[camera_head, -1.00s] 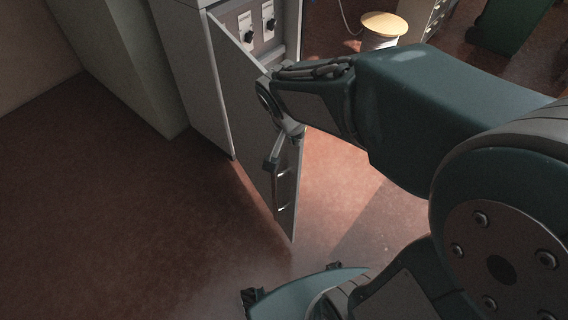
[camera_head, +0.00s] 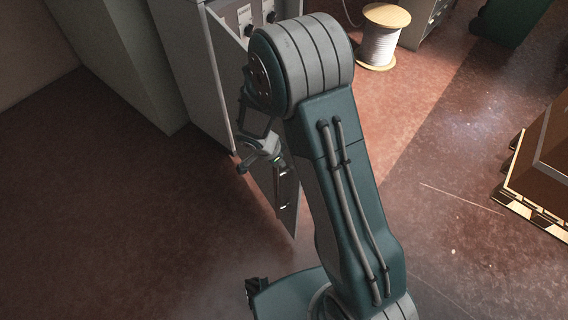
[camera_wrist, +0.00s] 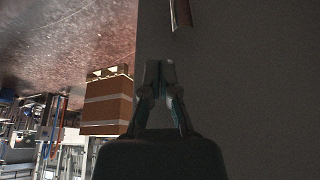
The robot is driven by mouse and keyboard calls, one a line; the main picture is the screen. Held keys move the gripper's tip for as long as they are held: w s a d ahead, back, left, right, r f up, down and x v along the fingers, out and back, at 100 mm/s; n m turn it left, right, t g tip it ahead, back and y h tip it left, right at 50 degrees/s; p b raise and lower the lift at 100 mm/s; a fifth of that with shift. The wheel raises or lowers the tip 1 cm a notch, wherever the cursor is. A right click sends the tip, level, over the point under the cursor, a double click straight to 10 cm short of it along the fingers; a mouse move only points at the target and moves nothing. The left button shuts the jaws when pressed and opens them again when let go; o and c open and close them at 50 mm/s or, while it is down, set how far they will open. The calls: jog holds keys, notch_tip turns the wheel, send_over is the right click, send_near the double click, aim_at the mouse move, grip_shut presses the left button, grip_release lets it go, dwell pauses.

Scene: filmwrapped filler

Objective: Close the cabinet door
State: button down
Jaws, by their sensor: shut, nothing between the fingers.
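The grey cabinet (camera_head: 190,75) stands at the upper left, with switches visible inside its opening. Its door (camera_head: 288,218) stands open, swung out toward the camera; my arm hides part of it. A handle (camera_head: 283,188) shows on the door's face. My gripper (camera_head: 243,168) is shut and empty, at the left of the door, by its handle-side face. In the wrist view my gripper (camera_wrist: 160,72) shows its fingertips together in front of the dark door face (camera_wrist: 240,90). I cannot tell whether they touch it. Part of the handle (camera_wrist: 181,12) shows at the top.
A cable spool (camera_head: 379,45) stands on the floor right of the cabinet. A brown box on a pallet (camera_head: 545,155) is at the right edge. Another tall grey cabinet (camera_head: 120,60) stands at the left. The floor left of the door is clear.

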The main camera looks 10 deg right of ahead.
send_near(289, 171)
notch_tip(289, 171, down, 3)
jog(key=s+d, duration=0.2)
jog(key=shift+d+f, duration=0.25)
jog(key=shift+f, duration=0.4)
jog(key=shift+w, duration=0.1)
